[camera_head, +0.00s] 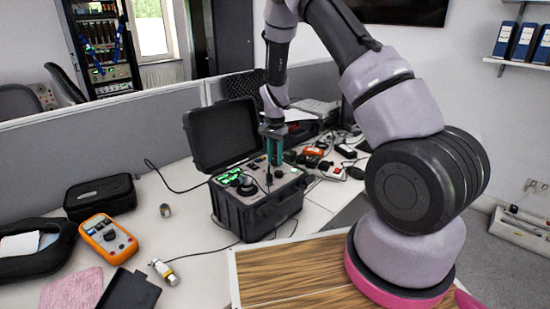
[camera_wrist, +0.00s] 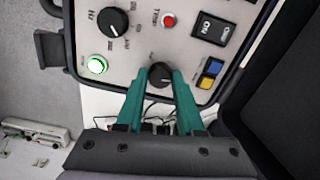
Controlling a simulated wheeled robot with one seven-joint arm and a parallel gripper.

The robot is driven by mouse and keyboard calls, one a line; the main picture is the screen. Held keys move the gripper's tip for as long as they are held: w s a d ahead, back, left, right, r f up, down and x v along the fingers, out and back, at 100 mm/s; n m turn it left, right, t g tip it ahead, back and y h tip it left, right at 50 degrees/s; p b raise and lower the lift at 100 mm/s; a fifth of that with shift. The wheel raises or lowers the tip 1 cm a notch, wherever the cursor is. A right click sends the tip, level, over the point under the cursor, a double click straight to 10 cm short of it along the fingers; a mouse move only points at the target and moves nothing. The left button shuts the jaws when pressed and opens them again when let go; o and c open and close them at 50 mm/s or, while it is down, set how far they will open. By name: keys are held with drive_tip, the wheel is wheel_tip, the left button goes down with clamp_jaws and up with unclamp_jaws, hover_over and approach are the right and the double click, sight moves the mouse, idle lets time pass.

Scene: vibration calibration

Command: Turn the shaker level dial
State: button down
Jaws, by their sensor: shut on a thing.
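The shaker unit is a black case (camera_head: 262,213) with an open lid, standing on the white desk in the head view. Its light grey panel (camera_wrist: 130,58) fills the top of the wrist view. A black dial (camera_wrist: 160,75) sits near the panel's edge; its label is too small to read for certain. My gripper (camera_wrist: 161,84) has teal fingers, shut on this dial with one fingertip at each side. In the head view, my gripper (camera_head: 274,152) reaches down onto the panel and partly hides it. A second, larger black dial (camera_wrist: 112,22) is marked Hz.
The panel also has a red button (camera_wrist: 168,19), a black ON switch (camera_wrist: 213,29), a lit green light (camera_wrist: 96,65) and a blue and yellow connector (camera_wrist: 210,73). The open lid (camera_head: 222,133) rises behind. An orange meter (camera_head: 108,238) and cables lie on the desk.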

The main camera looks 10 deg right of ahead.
sight(275, 160)
drive_tip(key=shift+m, duration=0.5)
drive_tip(key=c, duration=0.5)
unclamp_jaws()
wheel_tip(275, 160, up, 11)
drive_tip(key=shift+f, duration=0.1)
